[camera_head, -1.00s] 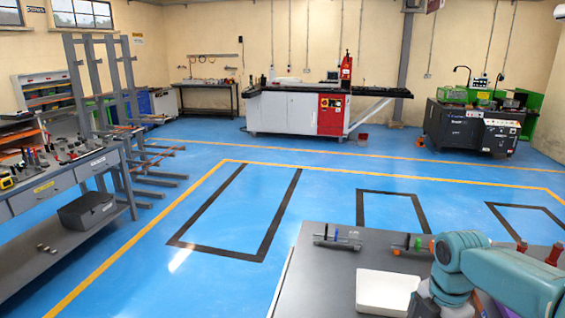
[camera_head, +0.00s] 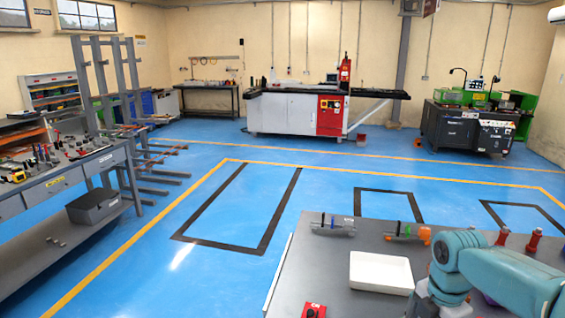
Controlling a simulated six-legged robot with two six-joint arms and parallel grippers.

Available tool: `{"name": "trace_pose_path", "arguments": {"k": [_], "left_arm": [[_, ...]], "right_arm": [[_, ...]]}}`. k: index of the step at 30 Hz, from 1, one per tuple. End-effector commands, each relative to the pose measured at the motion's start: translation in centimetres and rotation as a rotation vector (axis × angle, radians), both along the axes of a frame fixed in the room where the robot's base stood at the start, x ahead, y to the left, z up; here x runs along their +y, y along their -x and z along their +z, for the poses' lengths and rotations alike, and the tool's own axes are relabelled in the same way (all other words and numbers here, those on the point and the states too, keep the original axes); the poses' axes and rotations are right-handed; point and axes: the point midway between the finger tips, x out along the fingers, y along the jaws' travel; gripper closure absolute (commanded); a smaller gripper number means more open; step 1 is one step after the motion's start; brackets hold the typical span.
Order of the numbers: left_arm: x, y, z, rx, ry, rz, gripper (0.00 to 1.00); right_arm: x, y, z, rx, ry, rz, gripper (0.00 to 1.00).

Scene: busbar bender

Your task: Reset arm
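One of my teal arms (camera_head: 490,270) comes in from the lower right, over the right part of a grey table (camera_head: 325,275). Its links are bent and its gripper is not clearly seen. My other arm is not in view. No gripper fingertips show, so I see nothing held.
A white tray (camera_head: 381,272) lies on the table. Small tools on stands (camera_head: 333,226) line its far edge, with red items (camera_head: 534,240) at the right. A workbench (camera_head: 60,190) stands left and a red-and-white machine (camera_head: 297,112) at the back. The blue floor between is clear.

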Motion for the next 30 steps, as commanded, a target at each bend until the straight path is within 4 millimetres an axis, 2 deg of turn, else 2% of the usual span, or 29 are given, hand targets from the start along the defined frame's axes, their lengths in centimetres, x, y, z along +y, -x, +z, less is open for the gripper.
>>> {"name": "trace_pose_path", "arguments": {"k": [3, 11, 17, 20, 23, 24, 27, 30], "left_arm": [[0.0, 0.0, 0.0, 0.000, 0.000, 0.000, 0.57], [0.0, 0.0, 0.0, 0.000, 0.000, 0.000, 0.57], [0.0, 0.0, 0.0, 0.000, 0.000, 0.000, 0.57], [0.0, 0.0, 0.0, 0.000, 0.000, 0.000, 0.57], [0.0, 0.0, 0.0, 0.000, 0.000, 0.000, 0.57], [0.0, 0.0, 0.0, 0.000, 0.000, 0.000, 0.57], [0.0, 0.0, 0.0, 0.000, 0.000, 0.000, 0.57], [0.0, 0.0, 0.0, 0.000, 0.000, 0.000, 0.57]], "right_arm": [[0.0, -0.1, -0.1, 0.001, -0.001, -0.002, 0.00], [3.4, -0.3, -7.2, 0.008, -0.079, -0.223, 0.00], [6.8, 1.1, -13.6, 0.035, -0.157, -0.475, 0.00], [9.1, 2.9, -17.6, 0.067, -0.205, -0.659, 0.00], [11.8, 6.0, -22.2, 0.124, -0.252, -0.919, 0.00], [12.9, 7.7, -24.0, 0.153, -0.268, -1.046, 0.00], [15.2, 11.9, -27.4, 0.218, -0.289, -1.356, 0.00], [16.6, 15.8, -29.5, 0.271, -0.286, -1.629, 0.00]]}}
